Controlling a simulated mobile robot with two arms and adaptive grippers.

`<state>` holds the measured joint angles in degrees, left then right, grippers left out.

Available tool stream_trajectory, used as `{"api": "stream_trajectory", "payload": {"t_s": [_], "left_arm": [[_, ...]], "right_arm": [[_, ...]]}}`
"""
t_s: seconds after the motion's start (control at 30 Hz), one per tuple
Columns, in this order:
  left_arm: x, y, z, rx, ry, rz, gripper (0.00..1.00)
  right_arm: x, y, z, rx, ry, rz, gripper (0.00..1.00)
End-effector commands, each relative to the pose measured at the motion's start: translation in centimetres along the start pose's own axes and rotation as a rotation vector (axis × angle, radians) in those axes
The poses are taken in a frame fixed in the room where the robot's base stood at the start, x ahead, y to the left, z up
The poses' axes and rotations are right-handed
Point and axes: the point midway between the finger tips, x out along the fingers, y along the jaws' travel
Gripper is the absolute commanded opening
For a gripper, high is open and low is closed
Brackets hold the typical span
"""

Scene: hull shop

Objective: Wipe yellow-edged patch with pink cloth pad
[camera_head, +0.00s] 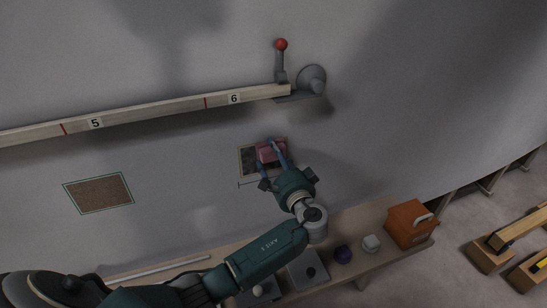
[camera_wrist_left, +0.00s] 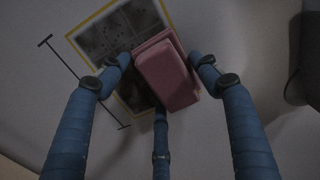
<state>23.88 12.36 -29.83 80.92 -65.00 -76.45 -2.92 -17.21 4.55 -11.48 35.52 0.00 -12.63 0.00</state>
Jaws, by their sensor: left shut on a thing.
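My left gripper (camera_head: 270,158) is at the wall, its blue fingers shut on the pink cloth pad (camera_head: 266,152). The pad also shows in the left wrist view (camera_wrist_left: 168,76), between the fingers and over the right part of the yellow-edged patch (camera_wrist_left: 104,40). In the head view the patch (camera_head: 245,162) is partly covered by the pad and gripper. Dark speckled marks show on its uncovered part. Whether the pad touches the wall, I cannot tell. My right gripper is not in view.
A brown green-edged patch (camera_head: 98,193) is on the wall at left. A numbered rail (camera_head: 160,116) runs above, with a red-knobbed lever (camera_head: 281,60) at its end. Below, a bench (camera_head: 350,222) holds an orange box (camera_head: 409,224), a purple thing (camera_head: 342,254) and a pale block (camera_head: 371,243).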

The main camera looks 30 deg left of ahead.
Motion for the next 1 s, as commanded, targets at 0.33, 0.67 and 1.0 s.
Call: {"api": "stream_trajectory", "payload": {"t_s": [0.33,0.67,1.0], "left_arm": [[0.0,3.2,0.3,0.001,-0.002,0.002,0.40],[0.0,4.5,0.4,0.002,-0.002,0.002,0.40],[0.1,7.1,0.6,0.001,-0.002,0.003,0.40]], "right_arm": [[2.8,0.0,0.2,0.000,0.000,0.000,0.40],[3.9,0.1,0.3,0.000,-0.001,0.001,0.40],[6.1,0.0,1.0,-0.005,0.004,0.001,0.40]]}}
